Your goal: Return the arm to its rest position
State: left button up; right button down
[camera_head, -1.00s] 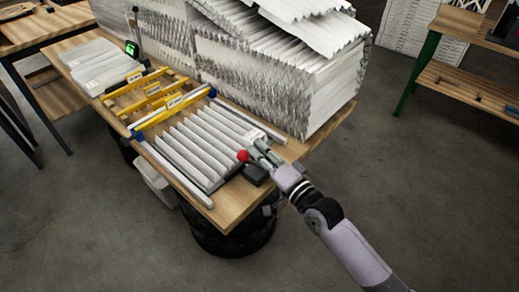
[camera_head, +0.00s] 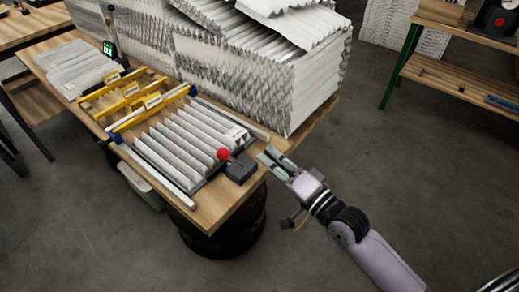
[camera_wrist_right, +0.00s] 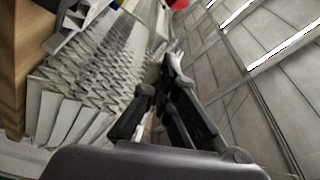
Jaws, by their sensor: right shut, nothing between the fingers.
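My right gripper (camera_head: 272,158) is at the front right edge of the wooden table (camera_head: 228,208) in the head view, to the right of a black box with a red ball knob (camera_head: 223,154). It is apart from the knob, shut and empty. In the right wrist view its dark fingers (camera_wrist_right: 172,62) come together, with nothing held. My right arm (camera_head: 375,258) reaches in from the lower right. My left gripper is not in view.
A pleated filter (camera_head: 185,145) lies on the table beside yellow bars (camera_head: 150,108). A tall stack of filters (camera_head: 265,75) stands behind and also fills the left of the wrist view (camera_wrist_right: 90,75). Shelves (camera_head: 450,70) stand at the right. Floor between is clear.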

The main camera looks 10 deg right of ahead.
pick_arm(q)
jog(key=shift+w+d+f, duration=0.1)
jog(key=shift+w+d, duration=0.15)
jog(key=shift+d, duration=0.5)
pick_arm(e)
jog(key=shift+s+d, duration=0.25)
jog(key=shift+d, duration=0.1)
jog(key=shift+f, duration=0.1)
